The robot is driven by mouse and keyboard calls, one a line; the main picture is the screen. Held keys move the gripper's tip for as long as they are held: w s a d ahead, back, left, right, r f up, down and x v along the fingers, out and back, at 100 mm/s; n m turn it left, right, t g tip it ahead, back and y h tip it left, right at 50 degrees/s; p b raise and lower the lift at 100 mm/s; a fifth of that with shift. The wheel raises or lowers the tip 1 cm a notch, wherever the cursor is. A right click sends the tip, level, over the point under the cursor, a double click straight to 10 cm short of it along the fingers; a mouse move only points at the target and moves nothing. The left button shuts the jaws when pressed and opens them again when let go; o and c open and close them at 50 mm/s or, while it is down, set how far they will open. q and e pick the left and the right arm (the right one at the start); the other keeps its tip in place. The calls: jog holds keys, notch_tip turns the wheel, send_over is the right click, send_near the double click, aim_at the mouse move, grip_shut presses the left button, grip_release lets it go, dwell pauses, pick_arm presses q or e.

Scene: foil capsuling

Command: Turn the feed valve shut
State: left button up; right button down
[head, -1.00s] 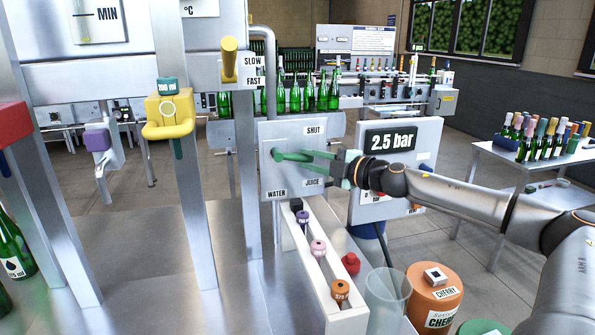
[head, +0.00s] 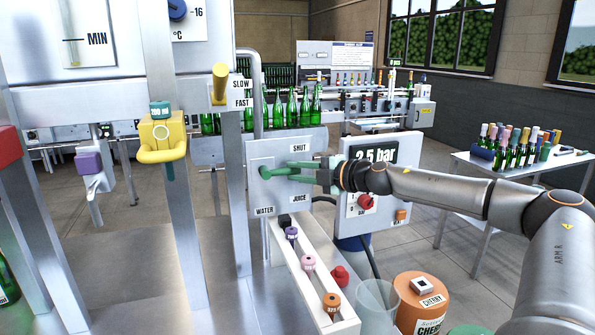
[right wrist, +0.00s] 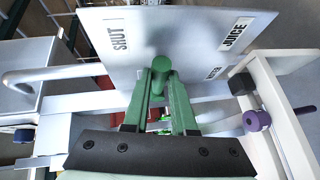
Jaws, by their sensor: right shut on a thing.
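The feed valve is a green lever (head: 270,172) on a grey panel (head: 262,192) labelled SHUT at upper right, JUICE at lower right and WATER at lower left. The lever points roughly right from its pivot, between the SHUT and JUICE labels. My right gripper (head: 293,172), with green fingers, is shut on the lever, reaching in from the right. In the right wrist view the lever's round end (right wrist: 162,65) shows between the fingertips, in front of the panel (right wrist: 195,42). The fingers hide part of the lever. My left gripper is out of view.
A pressure panel (head: 411,151) reading 2.5 bar stands close behind my right gripper. Below the valve is a white rack (head: 292,262) with coloured stoppers. A clear beaker (head: 375,308) and an orange cherry tub (head: 420,290) stand at lower right. A steel post (head: 235,200) stands left.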

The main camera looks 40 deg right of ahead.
dwell(0.4)
jog(key=c, duration=0.7)
grip_release()
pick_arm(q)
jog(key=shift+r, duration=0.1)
pick_arm(e)
jog(key=shift+r, duration=0.1)
